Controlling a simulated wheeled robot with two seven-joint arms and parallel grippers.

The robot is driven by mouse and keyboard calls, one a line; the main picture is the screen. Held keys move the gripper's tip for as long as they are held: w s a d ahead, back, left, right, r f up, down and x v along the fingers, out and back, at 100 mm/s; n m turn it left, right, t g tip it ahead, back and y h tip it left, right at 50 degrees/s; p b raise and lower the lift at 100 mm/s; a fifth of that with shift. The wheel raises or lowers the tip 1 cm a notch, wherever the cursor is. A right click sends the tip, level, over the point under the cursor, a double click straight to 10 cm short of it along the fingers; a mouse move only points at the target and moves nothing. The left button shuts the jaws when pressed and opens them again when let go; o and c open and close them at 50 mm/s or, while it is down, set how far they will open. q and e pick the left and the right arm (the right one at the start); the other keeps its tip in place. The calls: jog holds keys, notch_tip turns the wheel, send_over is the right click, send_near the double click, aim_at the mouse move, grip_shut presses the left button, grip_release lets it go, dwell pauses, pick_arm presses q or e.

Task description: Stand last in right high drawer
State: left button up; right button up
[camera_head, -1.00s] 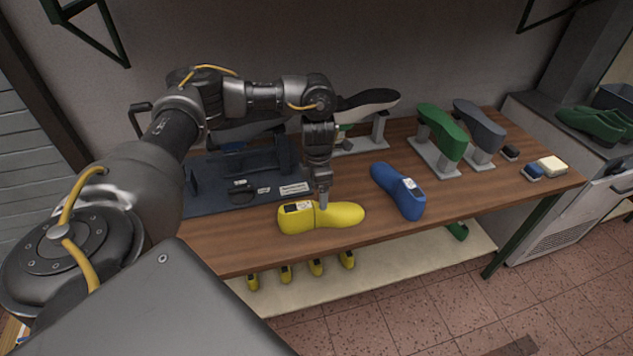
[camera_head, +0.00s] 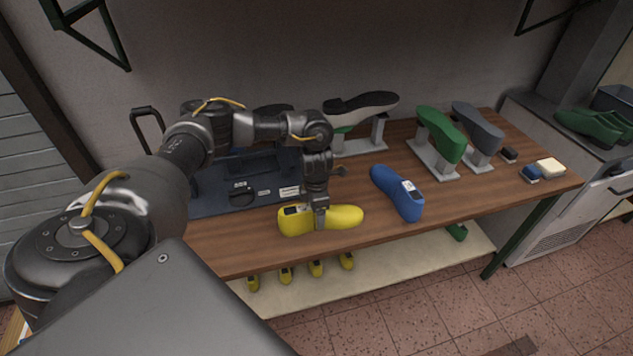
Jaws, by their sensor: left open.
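A yellow last (camera_head: 343,216) lies on its side along the front of the wooden bench, with a dark and white label near its left end. My left gripper (camera_head: 320,222) is open and points down at the middle of the yellow last, with a finger in front of its near side. The far finger is hidden. A blue last (camera_head: 399,192) with a white label lies to the right, apart from the gripper. My right gripper is not in view. I cannot make out a right high drawer in this view.
Green (camera_head: 440,132) and grey (camera_head: 478,127) lasts stand on supports at the back right. Small blocks (camera_head: 550,167) lie at the right end. The bench's front right is clear.

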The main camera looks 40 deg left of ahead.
pick_arm(q)
jog(key=shift+f, duration=1.35)
jog(key=c, duration=1.6)
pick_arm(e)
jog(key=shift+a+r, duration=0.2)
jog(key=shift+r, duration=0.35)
pick_arm(q)
jog(key=shift+r, duration=0.1)
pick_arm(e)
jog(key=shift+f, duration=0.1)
